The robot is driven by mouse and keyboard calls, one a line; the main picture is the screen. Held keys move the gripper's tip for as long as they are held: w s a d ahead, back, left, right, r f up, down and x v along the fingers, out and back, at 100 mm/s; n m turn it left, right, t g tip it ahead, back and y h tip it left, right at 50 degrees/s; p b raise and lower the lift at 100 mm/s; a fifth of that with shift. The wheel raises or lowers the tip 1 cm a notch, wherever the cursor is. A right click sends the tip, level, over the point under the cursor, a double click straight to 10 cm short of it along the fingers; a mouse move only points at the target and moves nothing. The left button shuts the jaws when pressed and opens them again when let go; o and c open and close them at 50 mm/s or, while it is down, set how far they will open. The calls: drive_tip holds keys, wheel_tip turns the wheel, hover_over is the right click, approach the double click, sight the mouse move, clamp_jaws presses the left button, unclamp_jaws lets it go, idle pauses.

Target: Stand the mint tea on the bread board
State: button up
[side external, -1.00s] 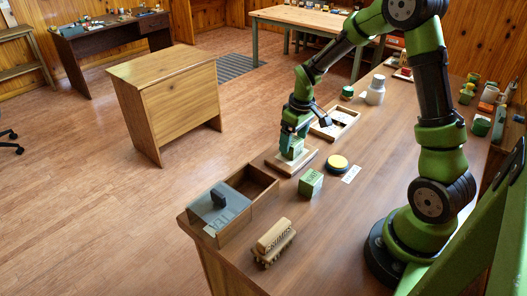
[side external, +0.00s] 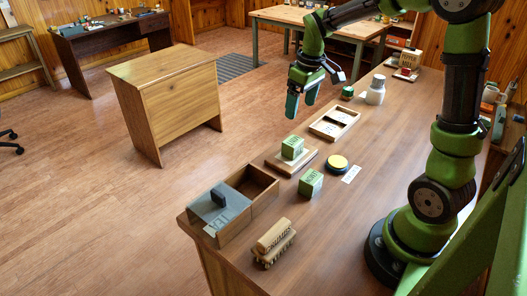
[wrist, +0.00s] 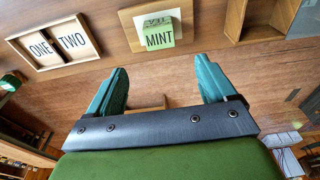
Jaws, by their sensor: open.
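The mint tea, a small green box (side external: 292,147) marked MINT, stands on the bread board (side external: 279,166), a square pale wooden board near the far table edge. The MINT box (wrist: 159,37) also shows in the wrist view, over a white patch on the board (wrist: 130,25). My gripper (side external: 301,106) is open and empty, up and away from the box, with clear space between. In the wrist view its two teal fingers (wrist: 160,82) are spread apart with nothing between them.
A second green box (side external: 311,183) stands nearby, beside a yellow-topped round item (side external: 337,162). A wooden tray (side external: 320,132) holds cards reading ONE and TWO. An open wooden box (side external: 239,212) and a wooden toy vehicle (side external: 273,242) are at the near end. White bottle (side external: 375,92) stands behind.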

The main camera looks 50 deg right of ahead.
drive_tip(key=s+a+r+m+t+y, duration=0.2)
drive_tip(key=s+a+r+m+t, duration=0.2)
drive_tip(key=s+a, duration=0.9)
wheel_tip(320, 180, up, 3)
drive_tip(key=shift+s+a+r+t, duration=0.1)
drive_tip(key=shift+s+a+t, duration=0.3)
drive_tip(key=shift+a+t, duration=0.6)
